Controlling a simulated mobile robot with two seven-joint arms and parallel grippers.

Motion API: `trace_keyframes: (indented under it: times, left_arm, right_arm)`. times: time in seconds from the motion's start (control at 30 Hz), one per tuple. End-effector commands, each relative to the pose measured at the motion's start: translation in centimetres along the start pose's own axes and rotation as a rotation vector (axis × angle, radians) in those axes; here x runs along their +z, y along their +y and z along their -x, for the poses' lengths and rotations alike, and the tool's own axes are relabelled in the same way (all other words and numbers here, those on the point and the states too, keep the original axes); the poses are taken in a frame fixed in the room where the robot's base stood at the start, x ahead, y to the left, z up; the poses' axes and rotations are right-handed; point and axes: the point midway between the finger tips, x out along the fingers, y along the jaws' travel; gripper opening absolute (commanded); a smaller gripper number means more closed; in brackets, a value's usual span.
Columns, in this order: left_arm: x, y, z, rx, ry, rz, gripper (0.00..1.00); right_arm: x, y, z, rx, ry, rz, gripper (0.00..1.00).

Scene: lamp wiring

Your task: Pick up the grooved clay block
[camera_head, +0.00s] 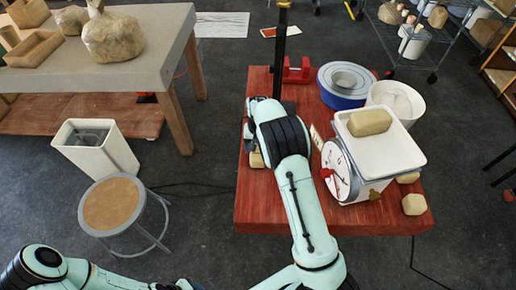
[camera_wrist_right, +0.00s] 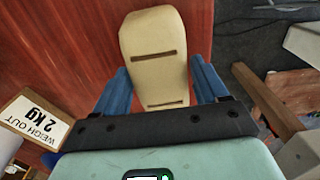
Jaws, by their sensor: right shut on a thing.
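The grooved clay block (camera_wrist_right: 154,50) is pale tan with two dark grooves across its face. In the right wrist view it sits between the blue fingers of my right gripper (camera_wrist_right: 160,88), which is shut on its sides. In the head view, a small part of the block (camera_head: 256,160) shows at the left edge of the red table, beside my right gripper (camera_head: 252,146). My arm hides much of both there. I cannot tell whether the block touches the tabletop. My left arm shows at the bottom left, with its gripper out of view.
A dial scale (camera_head: 342,172) with a browner block (camera_head: 370,122) on its white tray stands on the red table (camera_head: 290,212). Small blocks (camera_head: 414,204) lie beside it. A blue tub (camera_head: 342,98) is behind. A "WEIGH OUT 2 kg" card (camera_wrist_right: 36,121) stands nearby. The table's front left is clear.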

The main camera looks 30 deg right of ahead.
Motion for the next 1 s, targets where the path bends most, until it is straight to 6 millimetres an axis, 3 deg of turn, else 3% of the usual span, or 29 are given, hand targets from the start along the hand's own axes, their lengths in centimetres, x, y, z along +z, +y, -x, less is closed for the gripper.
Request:
trace_keyframes:
  times: [0.27,0.7,1.0]
  left_arm:
    - [0.1,-0.1,-0.1,0.0,-0.001,0.0,0.43]
    - [-0.1,0.0,0.0,0.0,0.001,0.0,0.43]
    - [-0.1,0.1,0.1,0.0,0.001,0.0,0.43]
  right_arm:
    - [-0.2,-0.1,4.1,-0.005,0.008,0.001,0.0]
    - [-0.2,-0.1,15.0,-0.005,0.01,0.0,0.0]
    - [-0.1,0.0,19.0,-0.003,0.006,-0.001,0.0]
